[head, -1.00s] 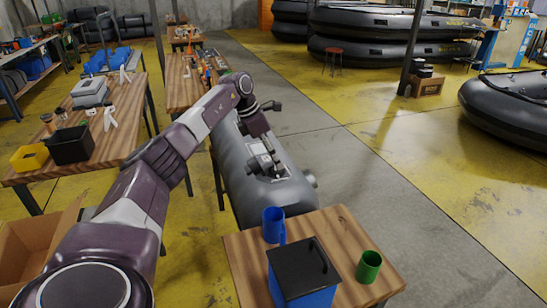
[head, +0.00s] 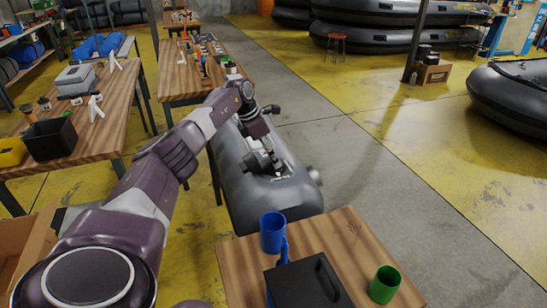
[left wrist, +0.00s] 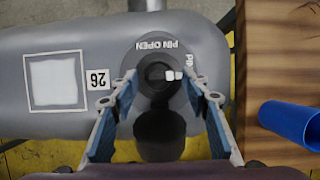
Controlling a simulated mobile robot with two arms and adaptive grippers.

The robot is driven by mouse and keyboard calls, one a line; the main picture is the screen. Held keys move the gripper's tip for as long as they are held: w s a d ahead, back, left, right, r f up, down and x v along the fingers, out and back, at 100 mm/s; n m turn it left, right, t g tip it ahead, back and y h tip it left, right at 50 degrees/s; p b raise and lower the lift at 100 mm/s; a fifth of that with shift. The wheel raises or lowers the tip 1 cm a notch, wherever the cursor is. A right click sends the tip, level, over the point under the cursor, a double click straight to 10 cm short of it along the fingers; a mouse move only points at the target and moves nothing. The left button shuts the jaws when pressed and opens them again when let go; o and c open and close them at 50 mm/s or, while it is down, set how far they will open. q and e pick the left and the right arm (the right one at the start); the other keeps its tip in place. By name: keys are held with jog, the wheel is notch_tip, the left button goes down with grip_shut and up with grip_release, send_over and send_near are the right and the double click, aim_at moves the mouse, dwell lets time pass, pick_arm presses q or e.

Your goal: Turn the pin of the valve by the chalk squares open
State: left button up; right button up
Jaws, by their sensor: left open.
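The valve (left wrist: 147,68) is a dark round fitting on a grey inflatable tube (left wrist: 40,125), with a pale-tipped pin (left wrist: 173,75) pointing right in the left wrist view. "PIN OPEN" is printed above it, and a second, partly hidden label is at its right. A white square marking (left wrist: 55,80) and a "26" plate (left wrist: 97,78) lie to its left. My left gripper (left wrist: 160,77) is open, with one finger on each side of the valve; contact cannot be told. In the head view the left gripper (head: 270,164) is over the grey tube (head: 265,200). My right gripper is not in view.
A wooden table (head: 345,240) close to the tube holds a blue mug (head: 272,232), a dark-lidded box (head: 305,285) and a green cup (head: 384,284). Another bench (head: 100,130) stands left. The grey floor (head: 400,200) to the right is clear.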

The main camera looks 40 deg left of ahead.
pick_arm(q)
jog(key=shift+w+d+f, duration=0.15)
jog(key=shift+w+f, duration=0.05)
jog(key=shift+f, duration=0.45)
